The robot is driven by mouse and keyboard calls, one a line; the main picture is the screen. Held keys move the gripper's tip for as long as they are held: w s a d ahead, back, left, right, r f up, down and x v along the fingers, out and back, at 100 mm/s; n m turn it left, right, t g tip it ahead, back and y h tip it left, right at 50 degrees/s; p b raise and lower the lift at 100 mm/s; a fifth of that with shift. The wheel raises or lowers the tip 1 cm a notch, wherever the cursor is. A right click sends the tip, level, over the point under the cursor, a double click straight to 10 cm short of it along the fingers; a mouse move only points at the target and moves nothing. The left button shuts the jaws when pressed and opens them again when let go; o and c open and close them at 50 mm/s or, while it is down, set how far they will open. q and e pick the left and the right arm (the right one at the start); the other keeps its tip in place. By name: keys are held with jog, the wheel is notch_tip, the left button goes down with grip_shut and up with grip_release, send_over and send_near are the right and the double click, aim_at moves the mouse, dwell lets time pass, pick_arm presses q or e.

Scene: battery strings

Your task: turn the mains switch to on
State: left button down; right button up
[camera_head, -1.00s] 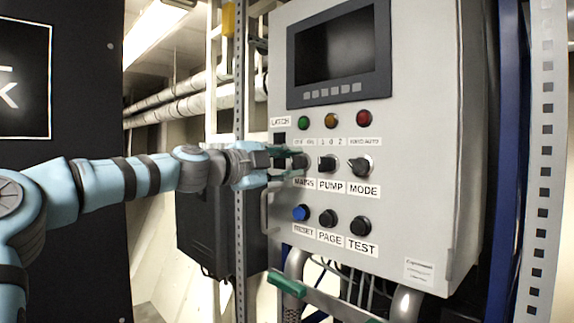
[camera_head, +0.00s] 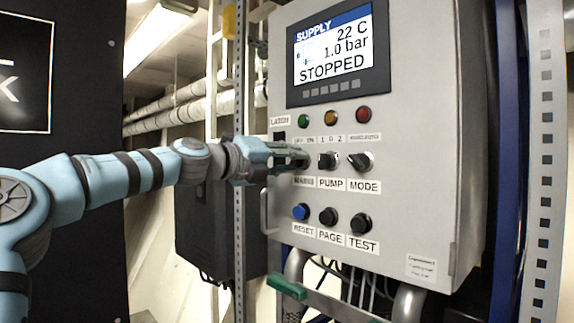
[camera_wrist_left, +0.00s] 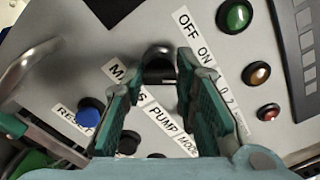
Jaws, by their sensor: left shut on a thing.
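The mains switch (camera_head: 300,163) is a small dark knob on the grey control cabinet (camera_head: 440,130), above the MAINS label. My left gripper (camera_head: 292,156) reaches in from the left and is shut on it, covering much of the knob. In the left wrist view the switch (camera_wrist_left: 160,66) sits between the two teal fingertips. The OFF and ON plate (camera_wrist_left: 192,35) shows just beyond it; the knob's exact pointing is hard to tell. The cabinet screen (camera_head: 334,50) is lit and reads SUPPLY, 22 C, 1.0 bar, STOPPED. My right gripper is not in view.
The pump switch (camera_head: 327,161) and mode switch (camera_head: 360,162) are close on the right. The blue reset button (camera_head: 301,212) and two black buttons lie below. Three lamps sit above. A cabinet handle (camera_head: 265,211) and a green-ended bar (camera_head: 287,287) are lower left.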

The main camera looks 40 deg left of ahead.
pick_arm(q)
jog(key=shift+a+r+m, duration=0.1)
jog(key=shift+r+m, duration=0.05)
jog(key=shift+m, duration=0.85)
jog(key=c, duration=1.4)
grip_release()
jog(key=shift+o, duration=0.6)
jog(key=shift+w, duration=0.25)
jog(key=s, duration=1.2)
jog(key=shift+a, duration=0.4)
